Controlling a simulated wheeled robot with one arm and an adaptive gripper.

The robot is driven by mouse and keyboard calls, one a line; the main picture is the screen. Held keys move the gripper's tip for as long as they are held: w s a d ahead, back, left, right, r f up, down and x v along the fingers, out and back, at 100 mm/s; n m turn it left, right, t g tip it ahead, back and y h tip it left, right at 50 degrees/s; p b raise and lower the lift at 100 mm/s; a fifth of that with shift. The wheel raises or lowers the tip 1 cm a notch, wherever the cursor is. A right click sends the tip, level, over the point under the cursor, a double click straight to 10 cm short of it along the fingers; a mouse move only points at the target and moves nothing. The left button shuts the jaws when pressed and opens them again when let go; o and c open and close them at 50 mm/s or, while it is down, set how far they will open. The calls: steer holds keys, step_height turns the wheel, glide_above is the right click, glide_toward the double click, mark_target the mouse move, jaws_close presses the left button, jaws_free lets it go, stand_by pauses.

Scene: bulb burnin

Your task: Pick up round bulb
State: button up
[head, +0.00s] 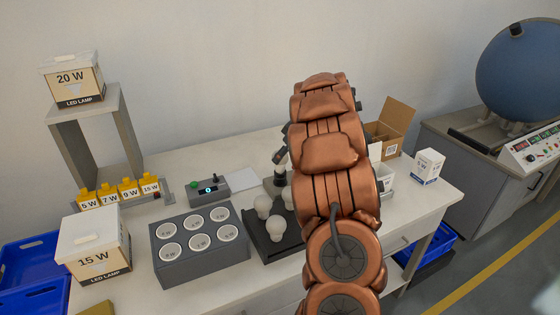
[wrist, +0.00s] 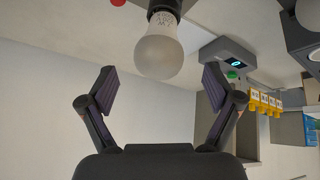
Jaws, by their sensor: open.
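A round frosted bulb (wrist: 158,56) with a printed white collar shows at the top middle of the wrist view, its neck in a dark holder. My gripper (wrist: 158,72) is open and empty, with one finger to each side of the bulb's globe in the picture. I see no contact between fingers and bulb. In the head view my arm hides much of this area; a dark part of my gripper (head: 281,155) shows at its left edge. White bulbs (head: 262,206) (head: 275,226) stand on a dark tray (head: 268,248) left of my arm.
A grey block (head: 170,270) with several labelled round wells stands left of the tray. Behind it are a control box (head: 210,190) and yellow wattage blocks (head: 129,188). Lamp cartons (head: 95,245) (head: 75,80) stand at left. An open cardboard box (head: 395,125) is right of my arm.

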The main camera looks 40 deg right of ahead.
steer(key=shift+p+x, duration=1.1)
steer(key=shift+x, duration=1.25)
steer(key=shift+c, duration=0.2)
steer(key=c, duration=1.3)
steer(key=shift+r, duration=0.1)
